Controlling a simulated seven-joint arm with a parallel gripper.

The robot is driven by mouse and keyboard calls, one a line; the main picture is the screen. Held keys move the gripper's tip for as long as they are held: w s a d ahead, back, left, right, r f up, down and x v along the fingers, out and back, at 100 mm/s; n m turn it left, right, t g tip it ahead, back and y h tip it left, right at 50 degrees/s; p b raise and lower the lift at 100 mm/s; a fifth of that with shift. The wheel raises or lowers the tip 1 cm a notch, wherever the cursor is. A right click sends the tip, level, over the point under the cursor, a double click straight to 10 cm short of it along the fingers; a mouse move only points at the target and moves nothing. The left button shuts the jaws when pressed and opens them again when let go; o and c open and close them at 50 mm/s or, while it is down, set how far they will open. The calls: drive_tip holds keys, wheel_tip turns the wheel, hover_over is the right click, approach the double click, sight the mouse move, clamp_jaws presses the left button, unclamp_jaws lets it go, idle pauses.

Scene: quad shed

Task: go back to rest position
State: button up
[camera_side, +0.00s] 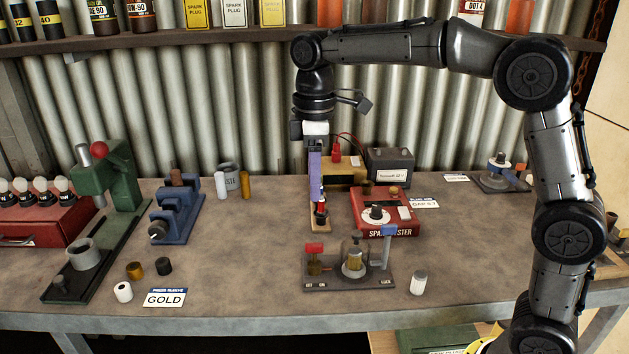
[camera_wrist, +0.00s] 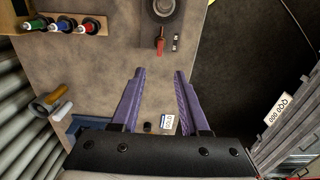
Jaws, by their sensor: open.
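My gripper (camera_side: 316,200) hangs over the middle of the bench, its purple fingers pointing down. The upper arm reaches across from the right, bent down at the wrist.
The red spark tester (camera_side: 385,228) stands right of my gripper, a dark fixture (camera_side: 350,283) in front. A blue vise (camera_side: 175,210) and green press (camera_side: 105,185) stand left. A GOLD card (camera_side: 165,298) lies front left. The bench centre left is clear. A shelf (camera_side: 200,44) runs behind.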

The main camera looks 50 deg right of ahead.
drive_tip(key=s+d+r+m+t, duration=0.1)
drive_tip(key=s+d+r, duration=0.15)
drive_tip(key=s, duration=0.35)
drive_tip(key=s+d+r+m+t, duration=0.1)
drive_tip(key=s+r+t, duration=0.1)
drive_tip(key=s+r, duration=0.35)
drive_tip(key=s+d+f+m+t, duration=0.1)
drive_tip(key=s+f+m+t, duration=0.1)
drive_tip(key=s+f+m, duration=0.5)
drive_tip(key=s+f, duration=0.5)
drive_tip(key=s, duration=0.1)
drive_tip(key=shift+d+f+t, duration=0.2)
drive_tip(key=shift+d+t, duration=0.05)
drive_tip(key=shift+t, duration=0.05)
